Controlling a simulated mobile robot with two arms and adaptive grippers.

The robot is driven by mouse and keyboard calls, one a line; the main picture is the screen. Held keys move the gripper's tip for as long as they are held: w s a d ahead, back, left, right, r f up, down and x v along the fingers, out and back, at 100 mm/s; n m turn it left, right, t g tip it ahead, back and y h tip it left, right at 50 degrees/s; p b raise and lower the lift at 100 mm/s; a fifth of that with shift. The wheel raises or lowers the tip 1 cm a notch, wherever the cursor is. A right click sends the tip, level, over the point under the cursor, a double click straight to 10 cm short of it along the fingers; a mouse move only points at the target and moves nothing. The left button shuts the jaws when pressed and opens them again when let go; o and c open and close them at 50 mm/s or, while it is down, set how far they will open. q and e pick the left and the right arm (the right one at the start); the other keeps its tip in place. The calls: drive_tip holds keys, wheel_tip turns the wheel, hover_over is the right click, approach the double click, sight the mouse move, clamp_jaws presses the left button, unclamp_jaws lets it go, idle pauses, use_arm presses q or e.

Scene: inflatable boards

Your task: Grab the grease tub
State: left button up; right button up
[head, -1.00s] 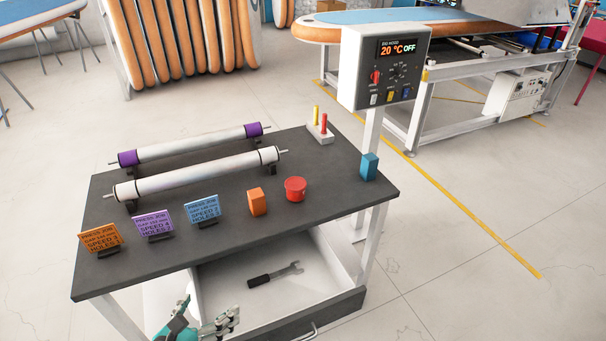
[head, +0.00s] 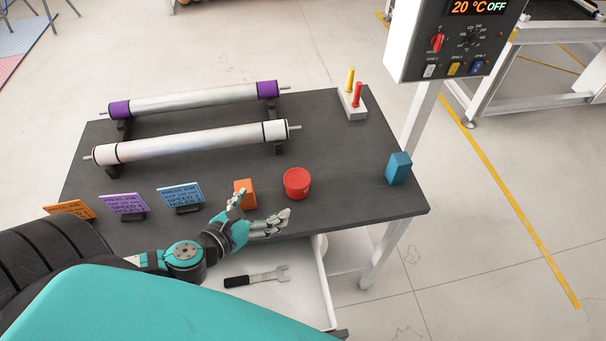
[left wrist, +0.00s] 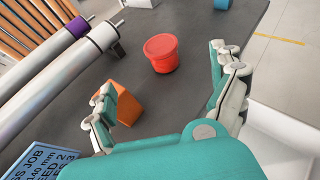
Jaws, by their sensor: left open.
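The grease tub is most likely the round red tub (head: 297,183) with a lid, standing upright on the dark table near its front edge. It also shows in the left wrist view (left wrist: 162,54), ahead of the fingers and between their lines. My left gripper (head: 262,212) is open and empty, a little left of and in front of the tub, not touching it. In the left wrist view its fingers (left wrist: 170,95) are spread wide, and the left finger partly covers the orange block (left wrist: 124,101). My right gripper is not in view.
The orange block (head: 246,192) stands close beside my left fingers. A blue block (head: 399,168) is at the table's right end. Two rollers (head: 190,142) lie behind, and sign cards (head: 181,197) stand left. A wrench (head: 257,277) lies in the open drawer below. The control box (head: 455,42) rises at right.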

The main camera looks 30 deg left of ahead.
sight(294, 181)
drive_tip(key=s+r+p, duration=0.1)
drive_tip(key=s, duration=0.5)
use_arm(q)
drive_tip(key=p+x, duration=0.1)
drive_tip(key=x, duration=0.9)
drive_tip(key=shift+w+f, duration=0.1)
drive_tip(key=shift+w, duration=0.2)
drive_tip(key=x, duration=0.4)
drive_tip(key=shift+w+f+p, duration=0.1)
drive_tip(key=shift+f+p, duration=0.05)
drive_tip(key=shift+p, duration=0.25)
drive_tip(key=shift+w+d+f, duration=0.1)
drive_tip(key=shift+w+f, duration=0.15)
drive_tip(key=shift+w, duration=0.15)
drive_tip(key=shift+c, duration=0.9)
drive_tip(key=c, duration=1.2)
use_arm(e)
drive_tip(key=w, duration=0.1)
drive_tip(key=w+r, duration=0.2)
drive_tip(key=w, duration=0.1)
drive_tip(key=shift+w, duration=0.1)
